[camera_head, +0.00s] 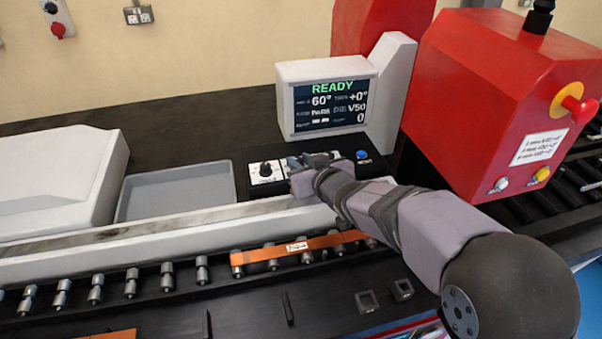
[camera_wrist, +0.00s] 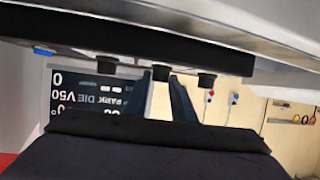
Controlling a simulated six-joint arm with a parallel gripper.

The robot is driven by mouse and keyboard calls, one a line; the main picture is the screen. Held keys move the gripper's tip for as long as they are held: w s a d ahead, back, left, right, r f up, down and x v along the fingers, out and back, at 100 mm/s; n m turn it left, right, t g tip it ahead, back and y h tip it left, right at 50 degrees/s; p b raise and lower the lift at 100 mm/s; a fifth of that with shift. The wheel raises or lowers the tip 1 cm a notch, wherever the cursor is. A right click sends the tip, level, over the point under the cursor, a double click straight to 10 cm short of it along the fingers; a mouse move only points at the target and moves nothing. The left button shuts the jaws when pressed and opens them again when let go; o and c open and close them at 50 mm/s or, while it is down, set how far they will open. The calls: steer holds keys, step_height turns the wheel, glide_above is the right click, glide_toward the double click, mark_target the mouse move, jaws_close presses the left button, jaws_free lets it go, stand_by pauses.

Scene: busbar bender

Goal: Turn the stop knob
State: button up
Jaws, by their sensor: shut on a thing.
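A row of black knobs sits on the control panel (camera_head: 252,181) below the display. In the head view the left knob (camera_head: 266,169) stands clear on a white label plate, and my gripper (camera_head: 304,162) covers the part of the panel to its right. In the wrist view, which is upside down, three knobs show: one (camera_wrist: 107,65), a middle one (camera_wrist: 160,72) and another (camera_wrist: 207,80). The fingertips of my gripper (camera_wrist: 160,82) are at the two sides of the middle knob, shut on it. The knob labels are too small to read, so I cannot tell which is the stop knob.
The display (camera_head: 328,104) reads READY, 60° and V50. A blue button (camera_head: 362,154) is right of my gripper. A grey tray (camera_head: 180,192) lies left of the panel. A red housing (camera_head: 480,90) stands at the right.

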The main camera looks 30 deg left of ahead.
steer(key=shift+r, duration=0.15)
steer(key=o, duration=1)
steer(key=shift+b+v, duration=0.6)
steer(key=shift+v, duration=3.05)
